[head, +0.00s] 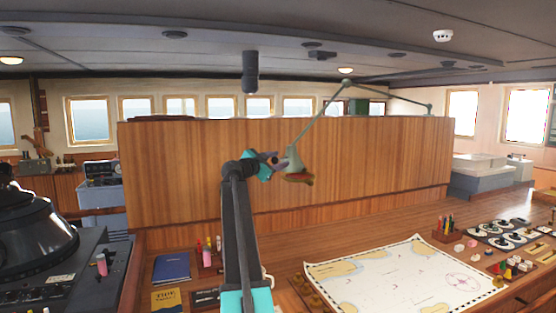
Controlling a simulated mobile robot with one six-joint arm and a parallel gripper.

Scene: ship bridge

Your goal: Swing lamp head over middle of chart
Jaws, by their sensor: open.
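The lamp head (294,160) is a small grey-green shade with an orange-brown underside. It hangs from a thin jointed green lamp arm (319,115) that comes from the upper right. My gripper (277,160) is open, with its dark fingers close against the left side of the lamp head. I cannot tell whether the fingers touch it or reach around it. The chart (405,280) lies flat on the wooden table, pale with tan land areas and a pink compass rose. In the picture the lamp head is above and left of the chart's far left corner.
A wooden partition (200,180) stands behind the lamp. Pen holder (446,229), round dials (500,236) and small coloured pieces are right of the chart. A blue book (171,267) and a yellow book (167,299) lie at left, near a black console (40,240).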

